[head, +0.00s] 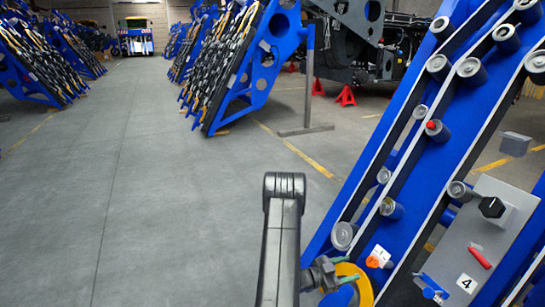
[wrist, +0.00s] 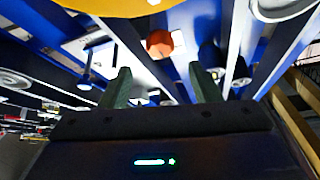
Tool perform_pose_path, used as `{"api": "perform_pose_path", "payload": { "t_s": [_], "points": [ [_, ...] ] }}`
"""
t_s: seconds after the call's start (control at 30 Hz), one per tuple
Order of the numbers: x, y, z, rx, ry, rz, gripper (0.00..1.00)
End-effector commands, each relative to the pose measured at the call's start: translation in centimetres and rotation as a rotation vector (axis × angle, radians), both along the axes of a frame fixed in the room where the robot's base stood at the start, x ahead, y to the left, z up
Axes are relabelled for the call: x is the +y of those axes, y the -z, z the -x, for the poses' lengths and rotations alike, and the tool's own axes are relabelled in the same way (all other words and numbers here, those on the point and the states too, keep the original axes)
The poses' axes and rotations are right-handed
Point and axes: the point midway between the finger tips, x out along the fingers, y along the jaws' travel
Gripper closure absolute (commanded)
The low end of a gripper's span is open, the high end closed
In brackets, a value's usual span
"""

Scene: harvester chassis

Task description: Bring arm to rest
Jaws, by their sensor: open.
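My arm (head: 283,230) rises from the bottom centre of the head view and bends at a dark joint. My gripper (head: 350,268) is at its right, in front of the lower end of the blue chassis frame (head: 400,170). In the wrist view my gripper (wrist: 163,88) shows two dark green fingers spread apart, with nothing held between them. Beyond the fingers are an orange-red part (wrist: 158,43) and blue and pale beams, blurred.
A yellow round part (head: 355,285) is close behind my gripper. A grey panel (head: 480,240) carries a black knob (head: 492,207), a red handle (head: 479,257) and a "4" label. Rollers line the frame. Open concrete floor (head: 150,190) lies left. Blue racks (head: 240,70) stand further back.

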Motion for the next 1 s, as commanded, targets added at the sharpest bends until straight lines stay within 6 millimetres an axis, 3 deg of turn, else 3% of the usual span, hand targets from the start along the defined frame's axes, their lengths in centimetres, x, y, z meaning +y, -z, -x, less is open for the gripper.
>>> {"api": "perform_pose_path", "payload": {
  "t_s": [0.4, 0.63, 1.0],
  "points": [
    [-7.7, 0.3, -2.0, -0.001, 0.001, 0.001, 0.43],
    [-7.6, -0.1, -1.9, 0.100, -0.061, 0.041, 0.43],
    [-7.6, 0.1, -1.9, 0.115, -0.072, 0.048, 0.43]
  ]
}}
